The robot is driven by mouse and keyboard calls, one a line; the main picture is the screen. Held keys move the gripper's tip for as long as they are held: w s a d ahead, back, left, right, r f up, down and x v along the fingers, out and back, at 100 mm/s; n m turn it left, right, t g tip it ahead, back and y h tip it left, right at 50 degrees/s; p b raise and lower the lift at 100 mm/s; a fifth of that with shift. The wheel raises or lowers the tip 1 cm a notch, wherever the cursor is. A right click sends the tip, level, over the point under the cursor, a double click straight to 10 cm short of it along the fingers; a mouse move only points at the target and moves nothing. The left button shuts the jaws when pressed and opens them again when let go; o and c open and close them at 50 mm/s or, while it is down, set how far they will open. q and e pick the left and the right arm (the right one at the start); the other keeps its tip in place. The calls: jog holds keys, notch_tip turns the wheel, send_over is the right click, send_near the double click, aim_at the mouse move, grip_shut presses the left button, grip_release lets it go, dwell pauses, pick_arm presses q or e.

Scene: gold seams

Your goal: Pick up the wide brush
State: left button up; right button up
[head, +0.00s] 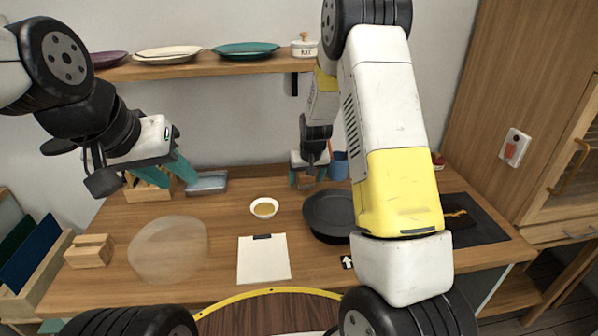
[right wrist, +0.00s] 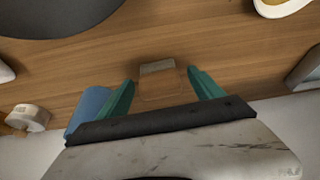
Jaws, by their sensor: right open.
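In the right wrist view, a small block-like thing (right wrist: 158,68) with a grey-tan end and wood-coloured body lies between my right fingers. It may be the wide brush, but its colour blends with the table and I cannot be sure. My right gripper (right wrist: 160,90) is open around it, with a gap on both sides. In the head view my right gripper (head: 307,180) points down at the back of the table, and the thing between its fingers is mostly hidden. My left gripper (head: 158,175) is open and empty, above the back left of the table.
A blue cup (head: 338,168) stands close beside my right gripper. A dark pan (head: 325,212) and a small white bowl (head: 264,208) are in front. A white clipboard (head: 263,262), a translucent round thing (head: 168,248) and a wooden block (head: 90,250) are nearer. A shelf (head: 200,66) hangs above.

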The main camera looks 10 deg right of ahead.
jog(key=c, duration=1.4)
jog(key=shift+c, duration=0.2)
